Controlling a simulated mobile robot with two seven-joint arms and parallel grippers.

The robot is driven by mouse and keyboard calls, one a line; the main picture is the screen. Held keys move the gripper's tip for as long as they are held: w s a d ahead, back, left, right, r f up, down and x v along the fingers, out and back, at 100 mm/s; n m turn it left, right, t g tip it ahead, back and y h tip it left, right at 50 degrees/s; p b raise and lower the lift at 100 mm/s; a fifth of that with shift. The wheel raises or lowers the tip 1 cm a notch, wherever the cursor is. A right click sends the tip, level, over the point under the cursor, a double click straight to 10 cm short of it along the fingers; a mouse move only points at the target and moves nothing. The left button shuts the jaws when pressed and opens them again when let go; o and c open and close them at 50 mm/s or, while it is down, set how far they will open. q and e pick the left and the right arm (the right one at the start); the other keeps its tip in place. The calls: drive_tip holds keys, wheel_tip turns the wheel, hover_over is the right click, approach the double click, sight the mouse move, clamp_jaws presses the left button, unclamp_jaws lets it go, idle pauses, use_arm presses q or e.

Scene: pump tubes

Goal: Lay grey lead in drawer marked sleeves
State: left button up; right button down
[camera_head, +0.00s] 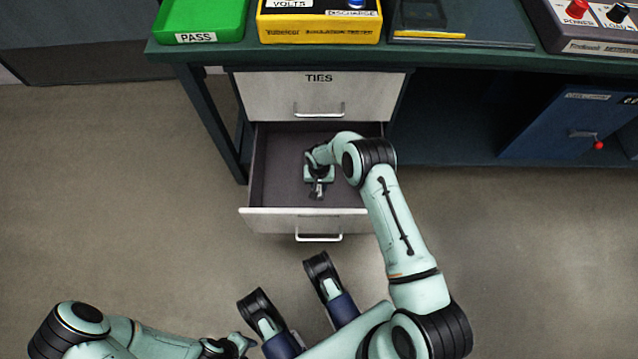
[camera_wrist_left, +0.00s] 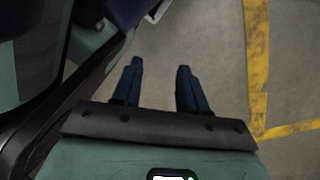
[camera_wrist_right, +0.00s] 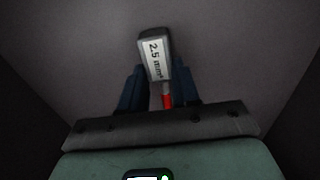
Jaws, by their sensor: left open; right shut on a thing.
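The open lower drawer (camera_head: 275,185) under the bench has a grey inside; no marking on its front is readable. My right gripper (camera_head: 318,182) is inside it, pointing down, shut on the grey lead. In the right wrist view, the lead (camera_wrist_right: 154,55) shows a dark grey end with a white "2.5 mm²" label and a red part (camera_wrist_right: 167,100) between the fingers. Whether it touches the drawer floor I cannot tell. My left gripper (camera_wrist_left: 160,75) is open and empty over the floor, low at the bottom of the head view.
A shut drawer marked TIES (camera_head: 318,95) sits directly above the open one. On the bench (camera_head: 480,62) stand a green PASS tray (camera_head: 200,18), a yellow tester (camera_head: 318,25) and a grey power unit (camera_head: 595,30). A blue cabinet (camera_head: 560,125) stands below at right.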

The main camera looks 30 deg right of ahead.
drive_tip(key=c, duration=0.8)
unclamp_jaws()
drive_tip(key=shift+r, duration=0.4)
use_arm(q)
drive_tip(key=w+r+t+p, duration=0.2)
drive_tip(key=w+r+p, duration=0.1)
drive_tip(key=w, duration=0.4)
drive_tip(key=shift+d+r, duration=0.45)
use_arm(e)
wheel_tip(320, 180, up, 12)
drive_tip(key=shift+f, duration=0.25)
use_arm(q)
drive_tip(key=shift+r+p, duration=0.1)
drive_tip(key=shift+p, duration=0.25)
use_arm(e)
drive_tip(key=shift+s, duration=0.1)
